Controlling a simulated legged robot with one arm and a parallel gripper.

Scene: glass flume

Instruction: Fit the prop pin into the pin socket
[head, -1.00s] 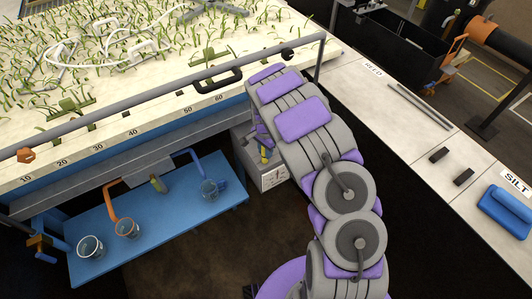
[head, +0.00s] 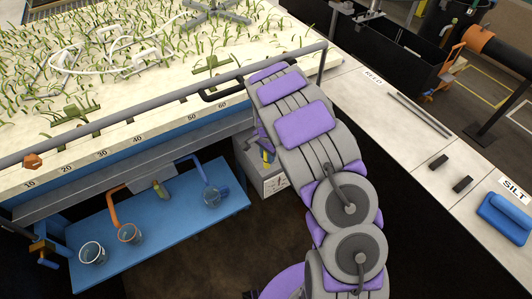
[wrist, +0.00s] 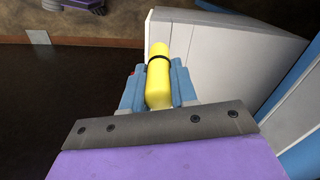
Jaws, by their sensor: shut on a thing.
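The prop pin (wrist: 158,85) is a yellow cylinder with a rounded end and a dark band. In the wrist view it lies between the blue fingers of my gripper (wrist: 157,77), which is shut on it. The pin's far part extends beyond the fingers beside a pale grey box (wrist: 215,50). In the head view a small yellow bit of the pin (head: 267,157) shows at the same box (head: 275,185), left of my arm, below the flume's edge. My arm hides most of my gripper there. I cannot make out the pin socket in either view.
The flume bed (head: 120,120) with green plants and a grey rail (head: 140,103) is at upper left. Below it a blue shelf (head: 170,238) holds several clear cups. A pale bench (head: 405,150) with rods, black blocks and a blue float (head: 507,217) runs along the right.

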